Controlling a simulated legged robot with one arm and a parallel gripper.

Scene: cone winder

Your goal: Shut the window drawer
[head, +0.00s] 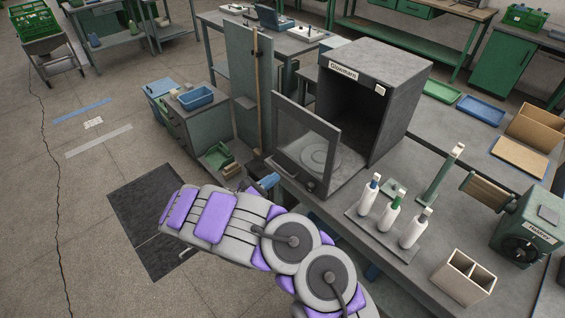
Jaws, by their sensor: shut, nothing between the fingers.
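The grey cabinet (405,98) stands on the workbench with its front open and its inside dark. Its window drawer (336,138) is pulled out toward the left front. The drawer front is an upright grey frame with a clear pane, apart from the cabinet opening. A round disc (318,154) shows through the pane. A small dark knob (310,185) sits low on the drawer front. My purple and grey arm is folded in front of the bench, below and left of the drawer. I cannot make out its gripper fingers.
White bottles (411,228) with coloured caps stand on a tray right of the drawer. A green winder (528,228) and a beige divided box (462,278) are farther right. A tall green panel (247,85) stands left of the drawer. The floor at left is mostly clear.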

